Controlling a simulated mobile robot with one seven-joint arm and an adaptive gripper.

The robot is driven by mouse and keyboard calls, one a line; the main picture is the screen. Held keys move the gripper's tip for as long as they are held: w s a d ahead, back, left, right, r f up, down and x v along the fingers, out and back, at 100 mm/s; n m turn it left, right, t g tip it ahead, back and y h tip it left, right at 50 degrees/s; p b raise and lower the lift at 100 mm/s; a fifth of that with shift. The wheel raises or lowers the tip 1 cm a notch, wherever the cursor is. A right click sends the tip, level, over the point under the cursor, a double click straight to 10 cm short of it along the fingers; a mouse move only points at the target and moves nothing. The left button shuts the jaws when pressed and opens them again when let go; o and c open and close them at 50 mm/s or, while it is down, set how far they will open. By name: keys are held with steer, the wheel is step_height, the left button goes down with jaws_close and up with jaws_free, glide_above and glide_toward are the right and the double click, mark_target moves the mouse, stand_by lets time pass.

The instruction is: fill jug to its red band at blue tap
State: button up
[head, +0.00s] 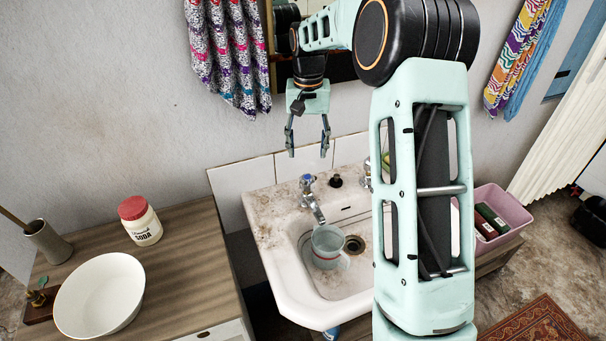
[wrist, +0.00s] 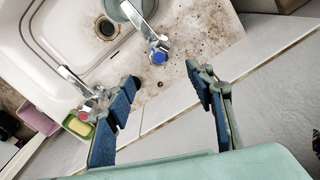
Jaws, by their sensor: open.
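The jug (head: 327,250), pale grey-green and see-through, stands upright in the basin under the spout of the blue tap (head: 308,184). In the wrist view, part of the jug (wrist: 120,10) shows at the top edge, below the spout of the blue-capped tap (wrist: 158,57). No red band or water level can be made out, and I cannot tell whether water is running. My gripper (head: 307,153) is open and empty, pointing down above the back of the sink near the blue tap. In the wrist view the fingers (wrist: 163,76) are spread apart, with the blue cap between and beyond them.
The stone sink (head: 270,220) has a drain (head: 354,244) right of the jug. A red-capped tap (wrist: 85,116) and yellow soap (wrist: 79,127) are at its other side. A white bowl (head: 99,295) and soda jar (head: 140,221) stand on the left counter. My arm hides the sink's right part.

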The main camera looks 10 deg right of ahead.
mark_target(307, 176)
step_height(307, 176, down, 11)
steer(key=shift+r, duration=0.2)
stand_by(0.3)
steer(key=c, duration=1.2)
steer(key=shift+o, duration=0.2)
steer(key=shift+n, duration=1.5)
steer(key=o, duration=1.2)
steer(key=shift+c, duration=0.2)
step_height(307, 176, up, 12)
